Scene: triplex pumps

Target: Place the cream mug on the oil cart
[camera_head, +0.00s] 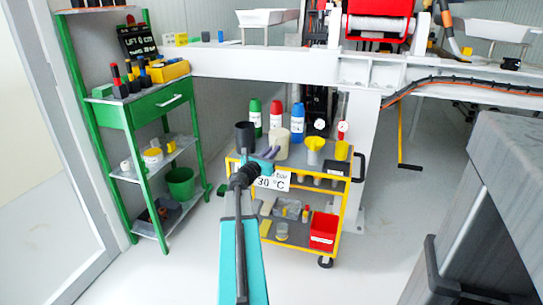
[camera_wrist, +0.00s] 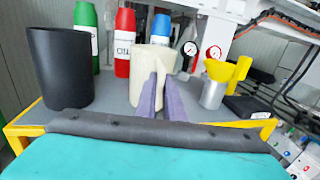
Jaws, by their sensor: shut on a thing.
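The cream mug (camera_wrist: 146,66) stands upright at the purple fingers of my gripper (camera_wrist: 163,98) in the wrist view. My gripper is shut on it, and the fingers hide part of its lower right side. The mug also shows in the head view (camera_head: 281,142), over the top shelf of the yellow-framed oil cart (camera_head: 349,170). In the head view my gripper (camera_head: 267,153) reaches over the cart's near left part. The mug's base is at or close to the grey top; I cannot tell whether it touches.
A black cylinder (camera_wrist: 60,68) stands to the left. Green (camera_head: 255,118), red (camera_head: 275,116) and blue (camera_head: 297,122) bottles stand behind. A green shelf rack (camera_head: 126,118) stands at left.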

